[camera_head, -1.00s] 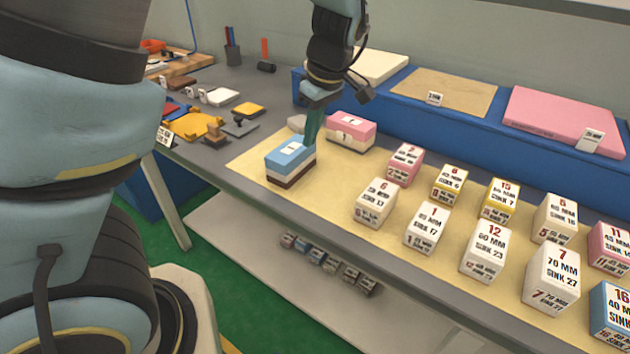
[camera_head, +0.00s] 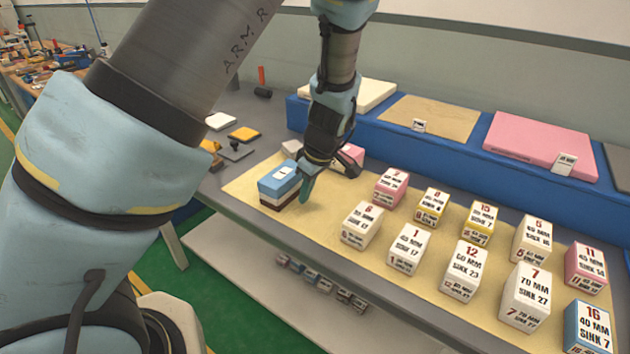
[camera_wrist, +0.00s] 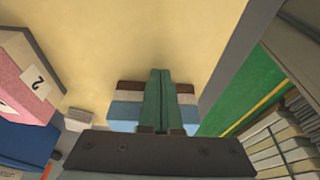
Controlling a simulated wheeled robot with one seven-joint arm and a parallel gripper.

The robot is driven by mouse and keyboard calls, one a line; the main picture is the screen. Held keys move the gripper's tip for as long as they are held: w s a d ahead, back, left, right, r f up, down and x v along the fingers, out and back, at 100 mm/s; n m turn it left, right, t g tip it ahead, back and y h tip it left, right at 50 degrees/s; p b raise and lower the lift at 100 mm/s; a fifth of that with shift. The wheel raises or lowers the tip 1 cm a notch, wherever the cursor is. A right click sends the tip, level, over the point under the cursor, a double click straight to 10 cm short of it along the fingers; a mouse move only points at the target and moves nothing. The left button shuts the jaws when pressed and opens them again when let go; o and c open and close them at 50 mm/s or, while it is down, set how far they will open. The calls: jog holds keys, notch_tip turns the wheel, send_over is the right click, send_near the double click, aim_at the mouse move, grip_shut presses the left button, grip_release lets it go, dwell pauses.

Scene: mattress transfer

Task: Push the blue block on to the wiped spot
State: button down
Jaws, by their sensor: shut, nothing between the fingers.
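The blue block (camera_head: 279,181), blue on top with white and dark brown layers below, stands upright near the left end of the tan mat (camera_head: 246,189). My gripper (camera_head: 306,190) is shut and empty, with its green fingers pointing down close beside the block's right side. In the wrist view the fingers (camera_wrist: 160,100) cover the middle of the block (camera_wrist: 127,111), which shows on both sides of them. I cannot tell whether they touch it. No wiped spot stands out on the mat from these views.
A pink block (camera_head: 352,154) stands behind my gripper, partly hidden; it shows at left in the wrist view (camera_wrist: 22,78). Several numbered blocks stand to the right, the nearest a white one (camera_head: 361,225). A blue raised shelf (camera_head: 400,146) runs behind. The front table edge is close.

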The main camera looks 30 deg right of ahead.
jog(key=shift+w+a, duration=0.3)
jog(key=shift+w, duration=0.2)
jog(key=shift+w+a, duration=0.25)
jog(key=shift+w, duration=0.25)
jog(key=w+a, duration=0.2)
jog(key=w, duration=0.2)
jog(key=w+a+b, duration=0.1)
jog(key=w+a, duration=0.1)
jog(key=w, duration=0.2)
jog(key=w+a+b, duration=0.1)
jog(key=w+a, duration=0.2)
jog(key=w, duration=0.2)
